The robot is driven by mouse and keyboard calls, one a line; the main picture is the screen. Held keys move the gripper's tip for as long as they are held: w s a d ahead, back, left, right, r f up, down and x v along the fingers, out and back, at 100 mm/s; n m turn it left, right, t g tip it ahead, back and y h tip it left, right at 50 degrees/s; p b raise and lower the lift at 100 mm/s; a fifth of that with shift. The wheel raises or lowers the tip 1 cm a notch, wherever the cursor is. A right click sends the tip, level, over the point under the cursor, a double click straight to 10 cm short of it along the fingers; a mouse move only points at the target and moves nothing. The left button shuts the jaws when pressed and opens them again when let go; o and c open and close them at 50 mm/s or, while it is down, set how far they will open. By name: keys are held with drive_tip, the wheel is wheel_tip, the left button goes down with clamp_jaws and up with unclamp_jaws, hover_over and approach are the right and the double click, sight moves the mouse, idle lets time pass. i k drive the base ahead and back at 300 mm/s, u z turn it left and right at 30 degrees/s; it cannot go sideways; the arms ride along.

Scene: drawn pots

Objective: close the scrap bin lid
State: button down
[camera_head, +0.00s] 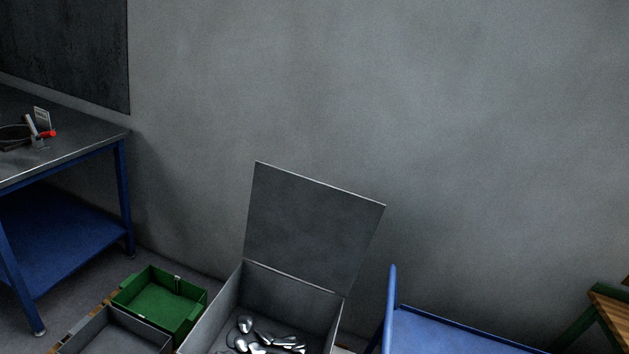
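The scrap bin (212,316) is a grey open-topped box at the bottom middle of the view, cut off by the lower edge. Its lid (312,225) is a flat grey panel that stands open, hinged along the bin's far edge and rising upright in front of the wall. Several shiny metal pieces (247,326) lie inside the bin. My gripper is not in view.
A blue-legged workbench (75,151) stands at the left. A green crate (187,327) and a grey tray (110,339) sit left of the bin. A blue cart (440,335) stands close on its right. A wooden-topped bench (612,308) is at the far right.

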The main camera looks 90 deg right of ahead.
sight(320, 235)
drive_tip(key=z, duration=0.6)
drive_tip(key=i, duration=1.2)
drive_tip(key=z, duration=0.8)
drive_tip(key=k, duration=0.65)
drive_tip(key=z, duration=0.2)
drive_tip(key=i, duration=0.7)
drive_tip(key=u, duration=0.1)
